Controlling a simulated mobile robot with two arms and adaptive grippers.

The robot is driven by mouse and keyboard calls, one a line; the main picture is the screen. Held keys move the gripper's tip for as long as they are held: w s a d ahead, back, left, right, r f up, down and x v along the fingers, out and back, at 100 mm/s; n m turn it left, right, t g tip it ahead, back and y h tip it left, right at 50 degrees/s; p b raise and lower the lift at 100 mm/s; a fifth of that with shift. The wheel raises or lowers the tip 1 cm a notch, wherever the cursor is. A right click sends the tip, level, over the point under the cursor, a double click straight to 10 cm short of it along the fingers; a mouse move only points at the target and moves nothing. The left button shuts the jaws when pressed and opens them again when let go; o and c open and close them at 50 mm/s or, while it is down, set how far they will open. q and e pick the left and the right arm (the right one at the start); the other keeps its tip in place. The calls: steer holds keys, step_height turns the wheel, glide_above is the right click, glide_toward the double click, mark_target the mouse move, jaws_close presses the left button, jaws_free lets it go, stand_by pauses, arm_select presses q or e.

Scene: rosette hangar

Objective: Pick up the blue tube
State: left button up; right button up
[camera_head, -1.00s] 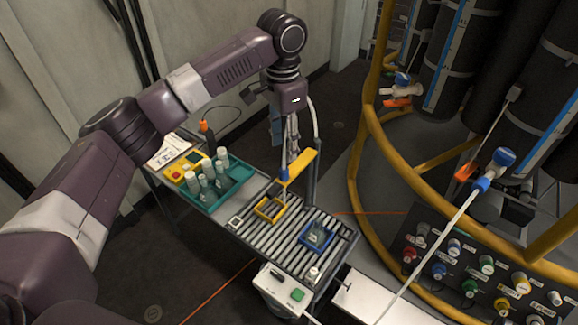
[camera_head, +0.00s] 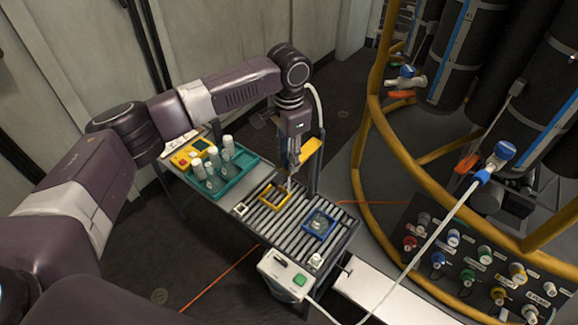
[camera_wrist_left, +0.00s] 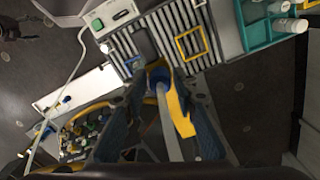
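My left gripper (camera_head: 291,172) points down over the conveyor, just above the far side of the yellow square frame (camera_head: 263,198). In the left wrist view its two fingers (camera_wrist_left: 157,82) stand apart on either side of a blue piece (camera_wrist_left: 158,74), which fills the gap at the fingertips. Whether they press on it or only surround it I cannot tell. In the head view the gripper hides this piece. A blue square tray (camera_head: 306,232) with a clear item inside sits on the rollers to the right. My right gripper is out of view.
A teal rack (camera_head: 236,186) of white-capped tubes stands at the conveyor's left. A yellow plate (camera_head: 311,150) on a post rises close behind the gripper. A control box (camera_head: 287,277) is at the near edge. A yellow tubular frame (camera_head: 372,130) stands right.

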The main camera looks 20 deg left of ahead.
arm_select(q)
steer(key=c, duration=0.5)
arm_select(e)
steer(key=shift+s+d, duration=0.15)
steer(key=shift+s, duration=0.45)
arm_select(q)
steer(key=shift+r, duration=0.15)
